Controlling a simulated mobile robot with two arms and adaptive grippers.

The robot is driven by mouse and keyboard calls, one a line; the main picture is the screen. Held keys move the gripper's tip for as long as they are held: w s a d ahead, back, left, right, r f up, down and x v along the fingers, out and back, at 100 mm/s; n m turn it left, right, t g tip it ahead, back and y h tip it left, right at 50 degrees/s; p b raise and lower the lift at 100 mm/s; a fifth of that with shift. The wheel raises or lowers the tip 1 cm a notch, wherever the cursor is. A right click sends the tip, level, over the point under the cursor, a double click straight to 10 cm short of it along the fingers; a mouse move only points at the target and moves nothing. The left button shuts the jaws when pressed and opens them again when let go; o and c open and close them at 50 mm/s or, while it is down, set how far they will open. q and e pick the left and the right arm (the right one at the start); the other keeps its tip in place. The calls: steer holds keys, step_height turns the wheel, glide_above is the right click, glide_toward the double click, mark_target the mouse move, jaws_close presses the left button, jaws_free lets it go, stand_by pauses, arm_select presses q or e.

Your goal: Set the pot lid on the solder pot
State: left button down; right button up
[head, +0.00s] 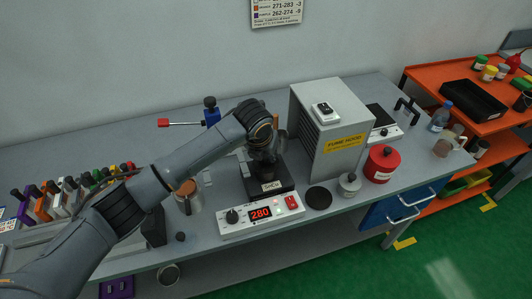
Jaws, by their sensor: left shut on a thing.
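The solder pot (269,189) is a dark block with an "Sn63" label on its front, on the grey bench behind a white control unit with a red "280" display. My left gripper (266,158) points down right over the pot. It is shut on a dark thing, which looks like the pot lid; the fingers and the dark background hide most of it. I cannot tell whether the lid touches the pot. My right gripper is not in view.
The grey fume hood (327,125) stands close at the right of the gripper. A black round disc (318,197), a small metal jar (349,184) and a red can (381,164) stand in front of it. A copper-topped mug (188,196) is left of the pot, under my arm.

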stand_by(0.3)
arm_select(q)
steer(key=shift+w+p, duration=0.1)
steer(key=shift+p, duration=0.2)
steer(key=shift+f, duration=0.3)
stand_by(0.7)
steer(key=c, duration=0.5)
jaws_free()
step_height(320, 180, up, 7)
steer(key=p, duration=0.7)
steer(key=shift+r, duration=0.1)
stand_by(0.4)
